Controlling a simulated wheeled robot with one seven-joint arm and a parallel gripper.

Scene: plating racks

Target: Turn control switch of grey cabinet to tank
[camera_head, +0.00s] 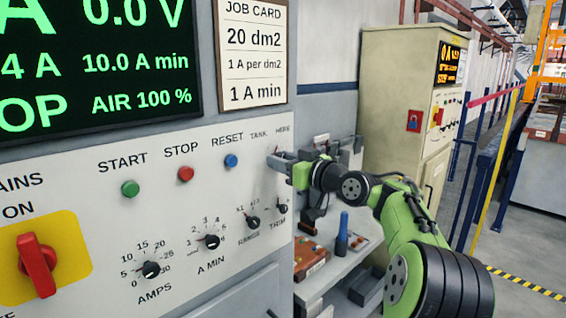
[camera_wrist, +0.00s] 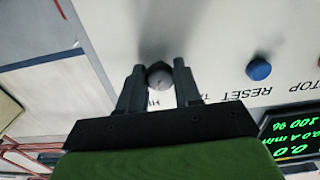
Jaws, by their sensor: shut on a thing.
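The grey cabinet (camera_head: 80,172) fills the left of the head view. Its control switch, under the TANK and HERE labels at the panel's right end, is mostly hidden by my gripper (camera_head: 279,160) in that view. In the wrist view the switch knob (camera_wrist: 159,77) is dark and round, between the two fingers of my gripper (camera_wrist: 158,82). The fingers are shut on it. Part of the HERE label shows beside a finger; the TANK label is mostly hidden. I cannot tell which label the knob points to.
Blue RESET (camera_head: 231,161), red STOP (camera_head: 186,174) and green START (camera_head: 130,188) buttons lie left of the switch. RANGE (camera_head: 253,222) and TRIM (camera_head: 282,208) knobs sit below. A bench (camera_head: 335,268) with tools and a beige cabinet (camera_head: 392,100) stand to the right.

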